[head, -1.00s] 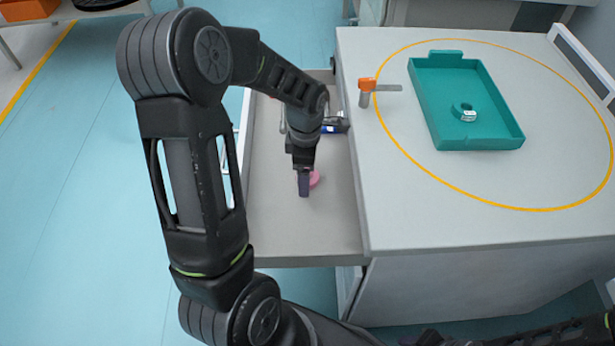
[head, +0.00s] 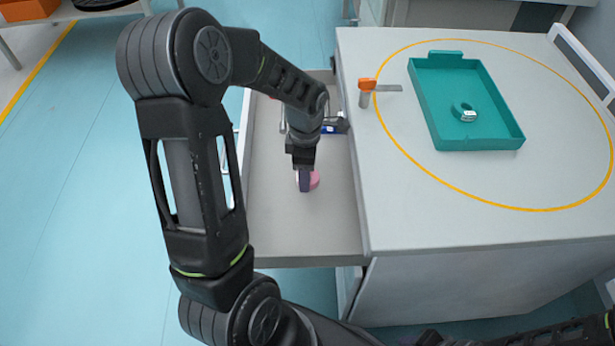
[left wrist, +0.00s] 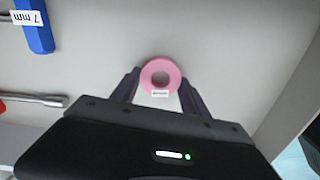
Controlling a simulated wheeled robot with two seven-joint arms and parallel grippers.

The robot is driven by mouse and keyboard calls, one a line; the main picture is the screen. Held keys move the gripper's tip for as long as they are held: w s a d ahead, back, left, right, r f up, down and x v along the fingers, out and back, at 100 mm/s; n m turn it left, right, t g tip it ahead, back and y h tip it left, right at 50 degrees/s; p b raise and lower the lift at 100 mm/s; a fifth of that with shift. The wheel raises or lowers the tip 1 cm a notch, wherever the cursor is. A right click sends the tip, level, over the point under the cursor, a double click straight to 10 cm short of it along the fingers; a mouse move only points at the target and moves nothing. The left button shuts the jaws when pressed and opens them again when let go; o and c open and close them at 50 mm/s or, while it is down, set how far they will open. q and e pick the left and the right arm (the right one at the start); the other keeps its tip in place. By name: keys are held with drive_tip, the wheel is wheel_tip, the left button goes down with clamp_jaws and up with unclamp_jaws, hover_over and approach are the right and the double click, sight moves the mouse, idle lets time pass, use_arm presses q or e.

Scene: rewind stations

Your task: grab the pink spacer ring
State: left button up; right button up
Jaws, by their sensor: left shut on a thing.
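The pink spacer ring (left wrist: 160,67) is between the two fingers of my left gripper (left wrist: 159,90) in the left wrist view, with a small white label at its lower edge. In the head view the ring (head: 315,179) shows partly behind the fingers of my left gripper (head: 306,184), inside the open drawer (head: 272,222). The left gripper is shut on the ring. I cannot tell whether the ring still touches the drawer floor. My right gripper is not in view; only a part of that arm shows at the lower right.
A blue-handled tool (left wrist: 35,28) labelled 7 mm and a metal tool (left wrist: 40,100) lie in the drawer. The worktop (head: 400,200) to the right bears a teal tray (head: 440,125) with a small ring-shaped piece in it (head: 464,112), and an orange-topped tool (head: 366,90).

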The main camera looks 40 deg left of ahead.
use_arm(q)
wheel_tip(320, 180, up, 10)
drive_tip(key=shift+r+p, duration=0.1)
drive_tip(key=shift+p, duration=0.95)
